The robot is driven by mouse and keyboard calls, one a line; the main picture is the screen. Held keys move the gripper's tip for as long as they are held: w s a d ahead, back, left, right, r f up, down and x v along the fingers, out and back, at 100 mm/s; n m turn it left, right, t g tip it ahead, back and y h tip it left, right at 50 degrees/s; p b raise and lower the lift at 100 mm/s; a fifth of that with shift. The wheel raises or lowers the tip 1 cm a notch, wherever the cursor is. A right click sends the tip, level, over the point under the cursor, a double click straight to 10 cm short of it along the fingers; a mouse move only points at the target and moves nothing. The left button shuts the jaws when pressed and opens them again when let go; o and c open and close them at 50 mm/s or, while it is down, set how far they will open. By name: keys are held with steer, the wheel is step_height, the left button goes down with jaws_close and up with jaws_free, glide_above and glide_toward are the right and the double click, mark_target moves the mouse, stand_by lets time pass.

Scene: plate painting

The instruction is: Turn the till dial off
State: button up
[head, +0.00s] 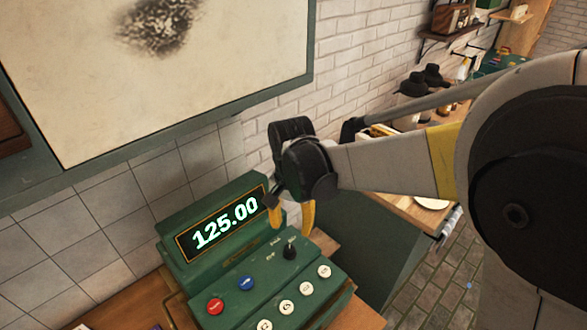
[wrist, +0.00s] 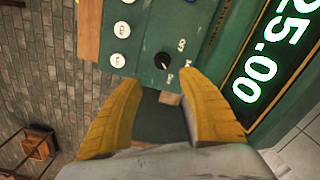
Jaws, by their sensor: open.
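The green till (head: 220,280) stands on a wooden counter, and its lit display (head: 222,222) reads 125.00. The black till dial (head: 290,252) sits on the sloped top, right of the blue button. In the wrist view the dial (wrist: 162,61) shows with a white pointer mark and small labels beside it, too small to read surely. My gripper (head: 290,220) is above the till, close to the dial and apart from it. Its yellow fingers (wrist: 162,95) are spread and empty, with the dial just beyond the gap between their tips.
A red button (head: 215,306), a blue button (head: 246,283) and several white keys (head: 307,288) surround the dial. A tiled wall (head: 120,220) rises behind the till. A framed board (head: 150,70) hangs above. Open floor (head: 440,275) lies to the right.

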mark_target(289, 249)
steer(key=shift+w+a+f, duration=0.35)
steer(key=shift+f, duration=0.05)
steer(key=f, duration=0.6)
steer(key=f+b, duration=0.1)
steer(key=f, duration=0.3)
steer(key=shift+s, duration=0.3)
steer(key=shift+d, duration=0.1)
steer(key=shift+r, duration=0.1)
jaws_close()
